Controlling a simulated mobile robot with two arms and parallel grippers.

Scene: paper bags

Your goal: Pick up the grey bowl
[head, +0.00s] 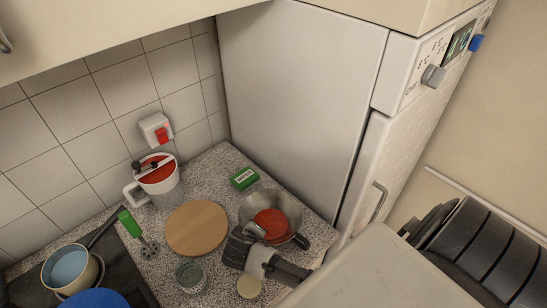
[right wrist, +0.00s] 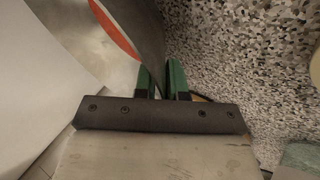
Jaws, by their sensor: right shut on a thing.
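The grey bowl (head: 287,204) is a shiny metal bowl on the speckled counter, close to the tall white appliance. A round red-orange thing (head: 271,222) lies in it. My right gripper (head: 256,230) reaches in from the bottom right and is at the bowl's near-left rim. In the right wrist view, the green fingers of the gripper (right wrist: 162,80) are shut on the wall of the bowl (right wrist: 147,35), one on each side. A red-orange strip shows inside. The gripper and arm hide part of the near side of the bowl. My left gripper is not in view.
A round wooden board (head: 197,228) lies left of the bowl, with a green box (head: 244,178) behind it. A patterned cup (head: 190,275), a white jug (head: 158,183) and a green-handled utensil (head: 130,224) stand or lie around. The white appliance (head: 300,90) closes off the right.

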